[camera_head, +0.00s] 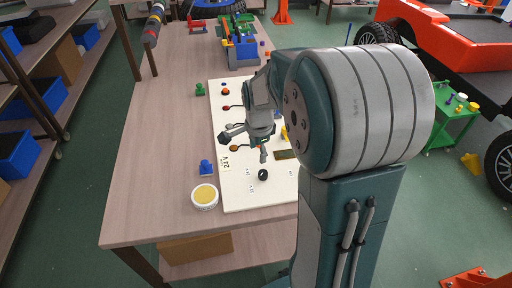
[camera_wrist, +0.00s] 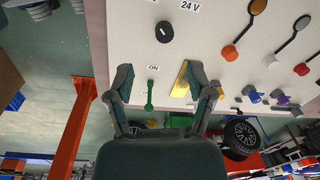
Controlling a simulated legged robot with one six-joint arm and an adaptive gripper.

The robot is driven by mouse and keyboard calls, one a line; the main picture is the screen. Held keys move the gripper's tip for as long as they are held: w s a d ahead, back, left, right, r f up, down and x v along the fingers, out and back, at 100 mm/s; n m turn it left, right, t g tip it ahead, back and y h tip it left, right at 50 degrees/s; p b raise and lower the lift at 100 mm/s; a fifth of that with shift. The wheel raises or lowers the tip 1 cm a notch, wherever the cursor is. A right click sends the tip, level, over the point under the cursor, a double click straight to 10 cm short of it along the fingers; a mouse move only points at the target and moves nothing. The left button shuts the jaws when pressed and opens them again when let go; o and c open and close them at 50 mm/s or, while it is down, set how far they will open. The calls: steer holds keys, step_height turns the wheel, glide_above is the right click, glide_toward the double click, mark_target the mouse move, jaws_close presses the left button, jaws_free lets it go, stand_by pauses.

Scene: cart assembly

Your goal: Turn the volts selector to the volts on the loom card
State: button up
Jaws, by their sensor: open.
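The volts selector is a small round black knob (camera_head: 263,174) on the pale board (camera_head: 238,191); it also shows in the wrist view (camera_wrist: 166,31). Small labels stand around it, too small to read surely in the head view. My gripper (camera_head: 244,146) is open and empty above the board, fingers spread. In the wrist view the knob lies beyond the fingertips (camera_wrist: 165,85), apart from them. The knob's pointer direction is unclear.
A green lever (camera_wrist: 150,96) marked "ON" and a yellow plate (camera_wrist: 181,80) are near the fingers. Several coloured plugs on leads line the board. A white round tub (camera_head: 205,196) and a blue piece (camera_head: 206,168) stand left of it. The table's (camera_head: 150,170) left side is clear.

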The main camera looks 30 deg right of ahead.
mark_target(263, 172)
steer(key=d+f+m, duration=0.1)
steer(key=w+d+f+m, duration=0.1)
steer(key=f, duration=0.1)
steer(key=d+f+m, duration=0.1)
steer(key=shift+w+d+f+g, duration=0.3)
steer(key=shift+f+g, duration=0.1)
steer(key=f, duration=0.9)
steer(key=shift+a, duration=0.25)
steer(key=shift+r, duration=0.2)
steer(key=c, duration=0.7)
steer(key=shift+o, duration=0.2)
steer(key=shift+a, duration=0.1)
